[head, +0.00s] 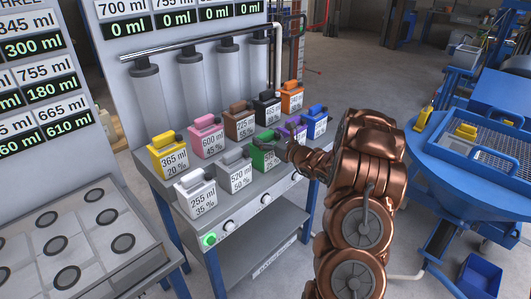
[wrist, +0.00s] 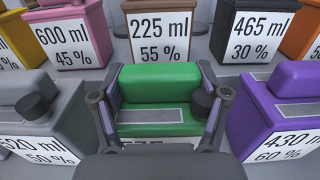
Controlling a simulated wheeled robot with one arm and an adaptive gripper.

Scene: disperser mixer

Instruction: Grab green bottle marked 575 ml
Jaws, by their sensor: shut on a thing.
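The green bottle (wrist: 158,88) stands upright among the other bottles, in the middle of the wrist view. Its label is mostly hidden by my gripper; only the tops of the digits show, so I cannot read the volume. My gripper (wrist: 160,112) has one finger on each side of the green bottle and is shut on it. In the head view the green bottle (head: 262,158) is in the front row on the bench, with my gripper (head: 283,150) at its right side.
A grey bottle (wrist: 40,115) stands close on the left, a purple bottle (wrist: 285,115) close on the right. Behind are pink (wrist: 68,35), brown (wrist: 162,30) and black (wrist: 262,35) bottles. The bench (head: 262,207) has a narrow front strip with knobs. Clear tubes (head: 191,80) rise behind.

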